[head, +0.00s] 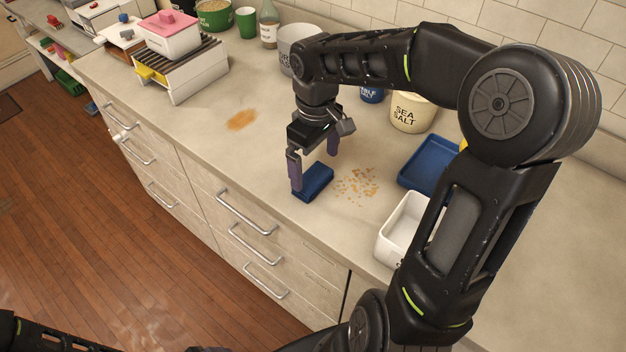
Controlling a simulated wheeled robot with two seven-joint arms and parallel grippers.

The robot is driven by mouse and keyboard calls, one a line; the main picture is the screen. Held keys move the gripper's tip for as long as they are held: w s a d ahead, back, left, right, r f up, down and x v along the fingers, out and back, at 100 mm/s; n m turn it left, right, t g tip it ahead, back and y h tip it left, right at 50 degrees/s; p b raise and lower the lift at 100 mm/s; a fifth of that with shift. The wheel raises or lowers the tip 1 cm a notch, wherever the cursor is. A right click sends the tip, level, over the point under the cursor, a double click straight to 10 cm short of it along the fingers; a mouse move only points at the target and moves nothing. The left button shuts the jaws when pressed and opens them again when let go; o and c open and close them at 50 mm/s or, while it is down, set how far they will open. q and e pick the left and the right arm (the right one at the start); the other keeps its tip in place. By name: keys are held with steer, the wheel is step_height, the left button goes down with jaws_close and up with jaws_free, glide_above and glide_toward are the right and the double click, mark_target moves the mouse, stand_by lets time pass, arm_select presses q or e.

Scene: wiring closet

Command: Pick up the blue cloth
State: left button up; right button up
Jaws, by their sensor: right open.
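The blue cloth (317,181) looks like a small, thick, dark blue block. It lies on the counter near its front edge, just left of a patch of crumbs (357,186). My right gripper (314,171) points down over it with its purple-grey fingers apart. One finger is at the cloth's near left side and the other at its far right side. I cannot tell whether either finger touches it. Nothing is held up. My left gripper is not in view; only dark parts of my body show at the lower left.
A blue tray (419,178) and a white bin (391,243) stand to the right, partly behind my right arm. A sea salt canister (411,113) and a grey pot (289,62) stand at the back. An orange-brown powder patch (241,120) lies left on otherwise clear counter.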

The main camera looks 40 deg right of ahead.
mark_target(315, 179)
step_height(315, 179, down, 5)
steer(key=shift+s+r+p, duration=0.1)
steer(key=shift+p, duration=0.35)
steer(key=shift+c, duration=0.2)
steer(key=c, duration=1.1)
step_height(315, 179, up, 10)
steer(key=shift+r+b, duration=0.1)
steer(key=shift+b, duration=0.4)
